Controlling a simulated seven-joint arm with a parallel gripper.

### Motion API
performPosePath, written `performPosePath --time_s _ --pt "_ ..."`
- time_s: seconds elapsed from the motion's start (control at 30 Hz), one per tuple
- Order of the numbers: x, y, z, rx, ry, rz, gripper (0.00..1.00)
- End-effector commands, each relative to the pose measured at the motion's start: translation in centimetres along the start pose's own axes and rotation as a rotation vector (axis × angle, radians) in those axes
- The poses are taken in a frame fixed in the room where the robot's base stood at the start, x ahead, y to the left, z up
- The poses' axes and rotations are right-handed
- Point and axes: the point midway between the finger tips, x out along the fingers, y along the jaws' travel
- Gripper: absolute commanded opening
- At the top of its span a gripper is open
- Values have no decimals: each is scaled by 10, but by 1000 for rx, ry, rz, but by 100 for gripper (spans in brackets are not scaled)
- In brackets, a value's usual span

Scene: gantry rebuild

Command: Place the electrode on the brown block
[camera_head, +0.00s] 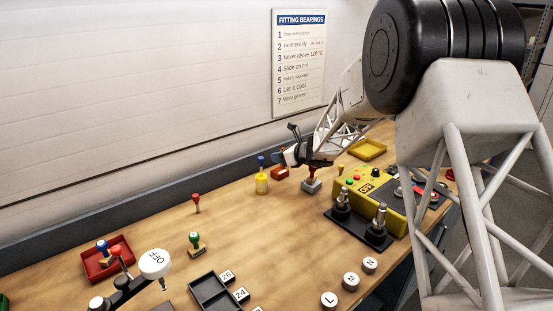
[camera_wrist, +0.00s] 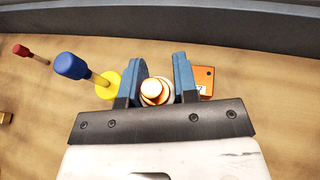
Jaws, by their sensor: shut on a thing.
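The electrode (camera_wrist: 153,91), a copper-topped round piece with a pale body, shows end-on between the two blue fingers of my gripper (camera_wrist: 157,84) in the wrist view. My gripper is shut on it. In the head view my gripper (camera_head: 288,157) is low over the back of the bench, and I cannot make out the electrode there. An orange-brown block (camera_head: 280,173) lies just below the fingers; in the wrist view it (camera_wrist: 207,77) shows partly behind the right finger, with a dark hole and a label. I cannot tell whether the electrode touches it.
A red-handled piece on a grey block (camera_head: 311,186) stands close right. A yellow control box (camera_head: 372,193) is further right. Bare bench lies in front; the back edge rises behind.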

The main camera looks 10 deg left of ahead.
Motion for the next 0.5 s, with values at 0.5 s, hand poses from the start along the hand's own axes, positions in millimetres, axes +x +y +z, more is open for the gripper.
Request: performPosePath --time_s 0.5 --pt "39 -40 12 -2 -1 -1 0"
